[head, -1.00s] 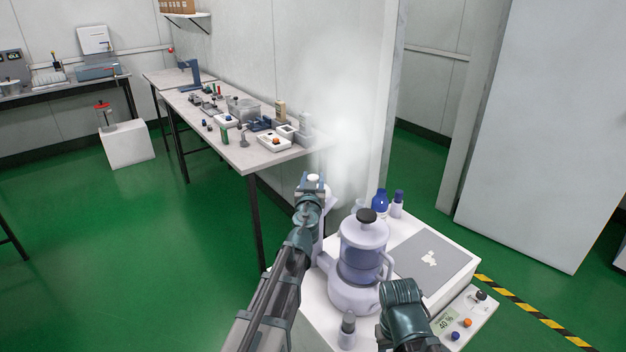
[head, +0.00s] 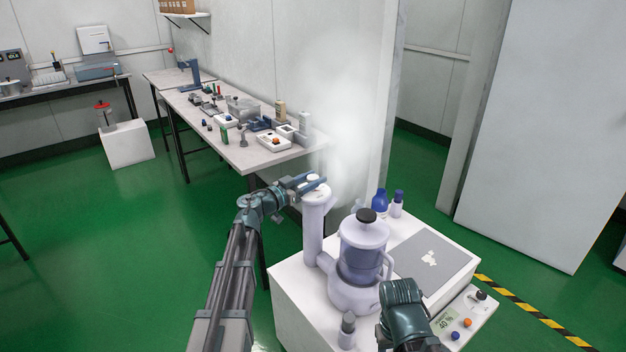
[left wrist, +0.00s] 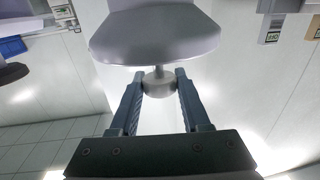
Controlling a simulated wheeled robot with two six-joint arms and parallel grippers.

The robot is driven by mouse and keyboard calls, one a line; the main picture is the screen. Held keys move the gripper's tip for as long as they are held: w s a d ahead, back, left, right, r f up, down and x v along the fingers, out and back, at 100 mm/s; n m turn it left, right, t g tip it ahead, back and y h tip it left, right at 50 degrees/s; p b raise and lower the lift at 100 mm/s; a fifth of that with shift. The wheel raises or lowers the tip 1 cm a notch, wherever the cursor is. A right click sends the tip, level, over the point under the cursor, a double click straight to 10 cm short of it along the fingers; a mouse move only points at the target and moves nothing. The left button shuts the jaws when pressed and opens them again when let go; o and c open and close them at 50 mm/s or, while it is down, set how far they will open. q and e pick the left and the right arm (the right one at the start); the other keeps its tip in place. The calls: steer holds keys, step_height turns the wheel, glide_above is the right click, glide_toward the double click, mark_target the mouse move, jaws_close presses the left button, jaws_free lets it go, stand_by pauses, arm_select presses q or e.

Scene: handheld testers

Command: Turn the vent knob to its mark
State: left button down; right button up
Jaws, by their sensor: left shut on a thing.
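The vent knob is a small pale round knob (head: 313,177) on top of a tall lavender pipe (head: 313,232) beside a lavender machine with a clear tank (head: 360,262). My left gripper (head: 308,182) reaches it from the left and is shut on it. In the left wrist view the knob (left wrist: 159,86) sits between the two fingertips, on a short stem under the wide pipe head (left wrist: 155,38). I cannot make out the mark. Of my right arm only a link shows at the lower right; its gripper is not in view.
White steam (head: 345,115) rises behind the pipe. The machine stands on a white stand (head: 290,300) with blue bottles (head: 379,201), a grey mat (head: 440,262) and a small control panel (head: 475,318). A cluttered bench (head: 240,155) runs along the wall behind.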

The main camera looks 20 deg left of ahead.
arm_select(q)
steer(key=m+g+h, duration=0.6)
steer(key=g, duration=0.1)
steer(key=shift+w+a+h, duration=0.2)
steer(key=shift+w+h, duration=0.1)
steer(key=shift+h, duration=0.1)
steer(key=shift+s+d+m+g+h, duration=0.1)
steer(key=shift+m+g+h, duration=0.35)
steer(key=shift+m+g, duration=0.8)
steer(key=shift+s+d+m+g+h, duration=0.1)
steer(key=shift+m+g+h, duration=0.55)
steer(key=shift+g, duration=1)
steer(key=shift+s+m+g, duration=0.1)
steer(key=shift+m+g, duration=0.3)
steer(key=shift+c, duration=1.9)
jaws_free()
steer(key=s+a, duration=0.1)
steer(key=a, duration=1.2)
steer(key=shift+s+a, duration=0.2)
steer(key=shift+a, duration=0.2)
